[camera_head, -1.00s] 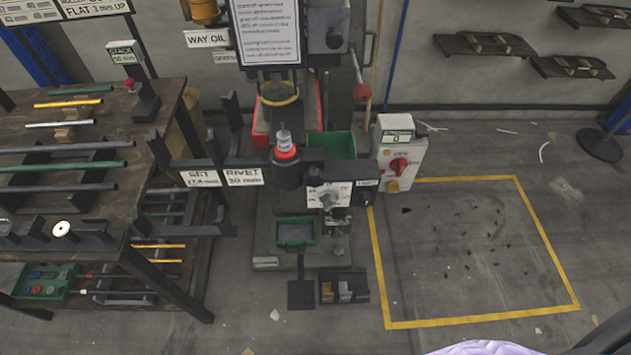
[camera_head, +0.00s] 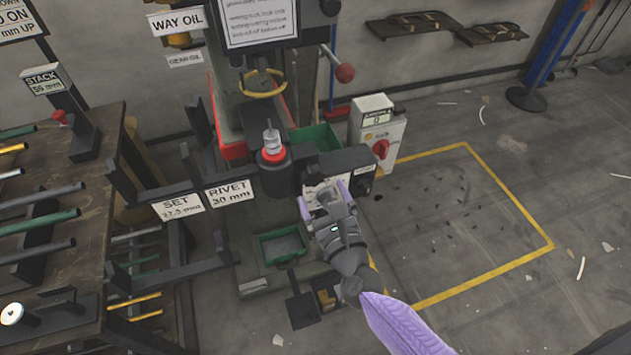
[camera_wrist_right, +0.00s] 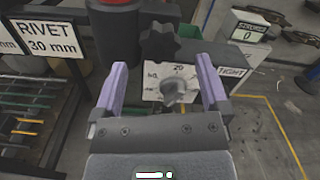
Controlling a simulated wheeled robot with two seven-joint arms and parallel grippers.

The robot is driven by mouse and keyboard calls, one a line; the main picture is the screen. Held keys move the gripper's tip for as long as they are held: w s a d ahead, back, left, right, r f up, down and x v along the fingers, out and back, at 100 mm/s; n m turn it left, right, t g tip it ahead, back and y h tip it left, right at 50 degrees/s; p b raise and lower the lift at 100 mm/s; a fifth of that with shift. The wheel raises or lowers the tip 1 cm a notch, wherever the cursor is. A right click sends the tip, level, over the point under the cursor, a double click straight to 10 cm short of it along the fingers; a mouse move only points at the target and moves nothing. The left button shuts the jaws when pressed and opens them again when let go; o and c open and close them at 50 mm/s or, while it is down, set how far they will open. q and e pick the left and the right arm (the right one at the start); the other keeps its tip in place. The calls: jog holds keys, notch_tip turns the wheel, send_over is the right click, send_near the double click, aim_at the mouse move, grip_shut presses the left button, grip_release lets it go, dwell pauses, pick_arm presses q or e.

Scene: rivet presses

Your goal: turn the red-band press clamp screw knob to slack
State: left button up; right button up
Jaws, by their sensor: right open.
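The press (camera_head: 268,178) has a red band around its dark cylindrical head, left of centre in the head view. In the right wrist view, a dark lobed knob (camera_wrist_right: 160,41) stands above a white dial plate with a grey pointer knob (camera_wrist_right: 172,92). A label reading TIGHT (camera_wrist_right: 232,72) is at their right. My right gripper (camera_head: 323,196) is open in front of the press head. In the wrist view its purple fingers (camera_wrist_right: 162,66) stand either side of the dial, with nothing visibly gripped; depth is unclear. In the head view my gripper hides most of the dial. My left gripper is out of view.
A control box (camera_head: 378,132) with a red switch stands right of the press. Sign arms reading SET and RIVET (camera_head: 229,191) reach out left. A green tray (camera_head: 283,246) sits below. A rack of rods (camera_head: 85,200) is far left.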

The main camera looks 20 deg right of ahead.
aim_at(315, 180)
jog(key=w, duration=0.3)
jog(key=shift+w+f, duration=0.1)
jog(key=shift+w, duration=0.45)
jog(key=shift+c, duration=1.7)
jog(key=c, duration=0.9)
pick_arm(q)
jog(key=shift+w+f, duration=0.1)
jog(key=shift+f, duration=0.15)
pick_arm(e)
jog(key=shift+c, duration=0.2)
